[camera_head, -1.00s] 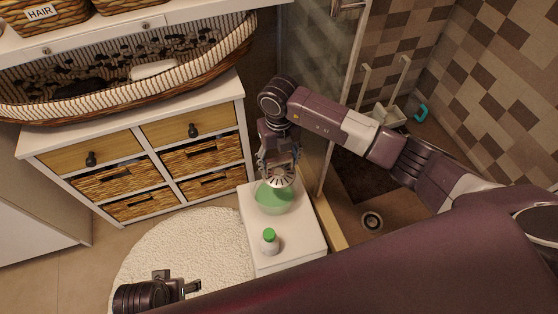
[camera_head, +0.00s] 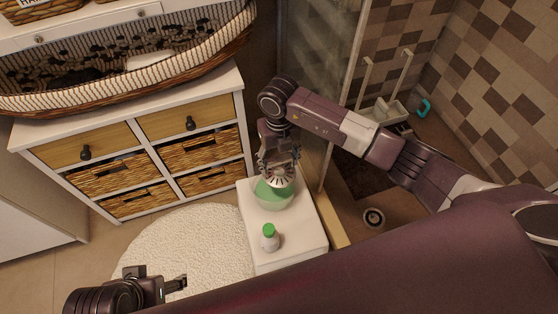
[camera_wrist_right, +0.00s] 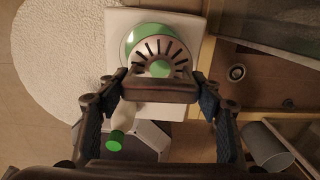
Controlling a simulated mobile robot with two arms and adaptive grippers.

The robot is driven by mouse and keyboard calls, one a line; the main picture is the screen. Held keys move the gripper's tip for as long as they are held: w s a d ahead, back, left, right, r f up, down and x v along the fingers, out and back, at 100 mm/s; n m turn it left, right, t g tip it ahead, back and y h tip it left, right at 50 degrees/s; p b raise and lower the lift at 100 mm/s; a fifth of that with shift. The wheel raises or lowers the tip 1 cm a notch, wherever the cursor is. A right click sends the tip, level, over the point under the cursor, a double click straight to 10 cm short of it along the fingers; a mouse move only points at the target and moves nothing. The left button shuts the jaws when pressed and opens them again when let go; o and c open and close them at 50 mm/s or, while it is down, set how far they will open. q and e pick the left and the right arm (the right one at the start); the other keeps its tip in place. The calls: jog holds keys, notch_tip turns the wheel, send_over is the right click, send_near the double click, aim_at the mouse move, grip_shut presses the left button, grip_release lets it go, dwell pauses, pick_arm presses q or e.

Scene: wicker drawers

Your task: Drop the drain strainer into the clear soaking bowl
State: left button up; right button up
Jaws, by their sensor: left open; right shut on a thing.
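The drain strainer (camera_head: 280,178), a pale slotted metal disc, is in my right gripper (camera_head: 279,163). It is held over the clear soaking bowl (camera_head: 272,201), which has green contents and stands on the white stand. In the right wrist view the strainer (camera_wrist_right: 157,50) lies in front of the bowl (camera_wrist_right: 134,36) and hides part of it; my right gripper (camera_wrist_right: 160,90) is around it. I cannot tell how high above the bowl it is. My left gripper (camera_head: 178,284) is open and empty at the lower left, far from the bowl.
A white bottle with a green cap (camera_head: 270,238) stands on the white stand (camera_head: 300,246) in front of the bowl. The glass shower panel (camera_head: 318,70) rises close to my right arm. A drawer cabinet (camera_head: 130,150) and round rug (camera_head: 185,250) are to the left.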

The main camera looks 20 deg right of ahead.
jog(key=o, duration=1.3)
notch_tip(320, 180, up, 12)
